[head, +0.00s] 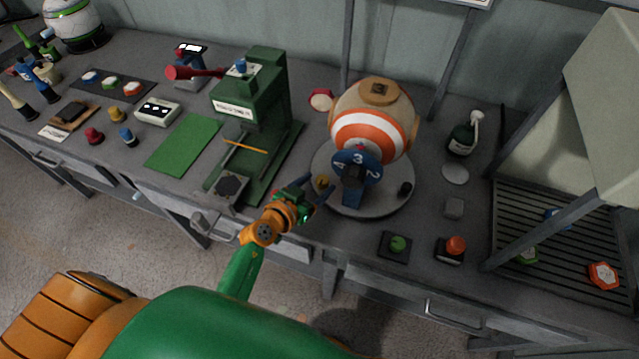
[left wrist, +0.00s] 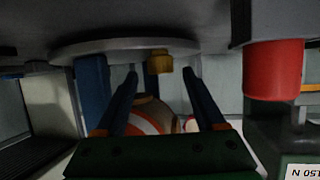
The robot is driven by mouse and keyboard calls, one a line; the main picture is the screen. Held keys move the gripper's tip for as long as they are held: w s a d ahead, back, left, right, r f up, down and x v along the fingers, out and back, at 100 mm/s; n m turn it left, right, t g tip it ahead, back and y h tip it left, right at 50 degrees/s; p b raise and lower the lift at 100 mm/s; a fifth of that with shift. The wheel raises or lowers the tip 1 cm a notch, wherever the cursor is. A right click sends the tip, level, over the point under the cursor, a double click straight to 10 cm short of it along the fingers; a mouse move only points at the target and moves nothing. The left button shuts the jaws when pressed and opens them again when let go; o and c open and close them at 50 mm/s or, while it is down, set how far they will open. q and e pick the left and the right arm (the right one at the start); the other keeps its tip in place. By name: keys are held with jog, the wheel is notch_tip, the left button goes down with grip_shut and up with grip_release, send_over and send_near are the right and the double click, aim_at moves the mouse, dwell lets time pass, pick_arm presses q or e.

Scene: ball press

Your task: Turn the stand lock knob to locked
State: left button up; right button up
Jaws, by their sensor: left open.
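The round grey stand (head: 375,196) carries an orange-and-white striped ball (head: 368,132) and a blue numbered dial (head: 357,165) at its front. A small yellow knob (head: 322,183) sits at the left edge of the stand. My left gripper (head: 318,189) is open and empty, with its dark blue fingers close to the yellow knob. In the left wrist view the knob (left wrist: 159,62) shows between the two fingers (left wrist: 160,78), near their tips. I see no clear contact. Its lock marking is too small to read. My right gripper is not in view.
A green press (head: 250,95) stands left of the stand. Green (head: 397,243) and orange (head: 455,246) buttons sit in front. A slatted tray (head: 560,260) under a frame is at right. A blue post (left wrist: 90,90) is beside the fingers.

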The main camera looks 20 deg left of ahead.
pick_arm(q)
jog(key=shift+x, duration=1.05)
jog(key=shift+s+a, duration=0.1)
jog(key=shift+s, duration=0.05)
jog(key=shift+c, duration=0.8)
jog(key=shift+r, duration=0.1)
grip_shut()
